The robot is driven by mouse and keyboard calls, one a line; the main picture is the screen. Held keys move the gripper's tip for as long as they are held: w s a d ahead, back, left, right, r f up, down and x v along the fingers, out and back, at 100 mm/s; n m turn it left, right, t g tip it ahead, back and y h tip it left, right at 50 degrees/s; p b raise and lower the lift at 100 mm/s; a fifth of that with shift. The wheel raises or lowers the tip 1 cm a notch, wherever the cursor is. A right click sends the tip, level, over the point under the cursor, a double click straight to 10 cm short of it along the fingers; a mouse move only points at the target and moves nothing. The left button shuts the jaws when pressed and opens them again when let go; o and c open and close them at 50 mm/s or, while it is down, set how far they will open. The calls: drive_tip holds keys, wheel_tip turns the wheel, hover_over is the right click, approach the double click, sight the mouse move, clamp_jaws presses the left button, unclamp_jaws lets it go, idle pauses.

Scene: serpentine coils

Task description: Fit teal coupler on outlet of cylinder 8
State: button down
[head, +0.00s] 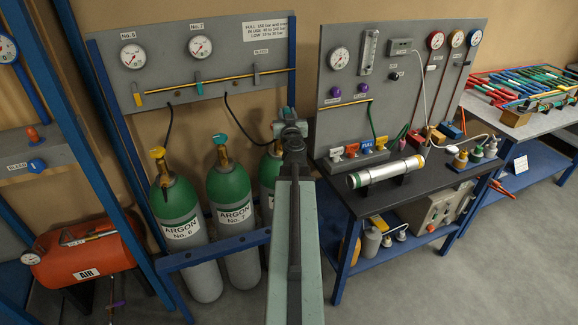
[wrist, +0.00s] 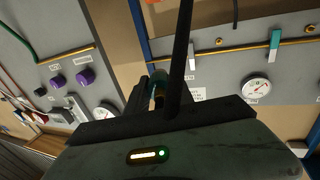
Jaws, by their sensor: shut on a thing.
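My gripper (head: 290,128) is in front of the manifold panel's lower right corner, above the third green cylinder (head: 268,170). It is shut on a small teal piece, which looks like the coupler and shows between the dark fingers in the wrist view (wrist: 158,92). My arm hides most of the third cylinder, its label and its outlet, so I cannot read its number. I cannot tell whether the coupler touches the outlet. Cylinder No. 6 (head: 175,205) has a yellow top and cylinder No. 7 (head: 230,190) a teal one; both stand to the left.
The manifold panel (head: 230,65) carries gauges, a yellow pipe and black hoses. At right, a bench (head: 335,185) holds a silver cylinder (head: 385,172) and small fittings. A red air tank (head: 85,250) and blue frame posts are at left. Grey floor is clear at lower right.

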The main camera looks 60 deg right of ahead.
wheel_tip(320, 180, down, 22)
drive_tip(key=s+n+t+y+b, duration=0.2)
drive_tip(key=n+t+y+b, duration=0.1)
drive_tip(key=b, duration=1.6)
drive_tip(key=shift+a+r+t+y+b, duration=0.15)
drive_tip(key=shift+a+t+y+b, duration=0.15)
drive_tip(key=shift+b, duration=0.1)
drive_tip(key=shift+d, duration=0.1)
drive_tip(key=shift+x, duration=2.35)
drive_tip(key=shift+w, duration=0.15)
drive_tip(key=shift+x, duration=0.9)
drive_tip(key=shift+w+d, duration=0.25)
drive_tip(key=c, duration=1)
unclamp_jaws()
drive_tip(key=shift+w, duration=0.1)
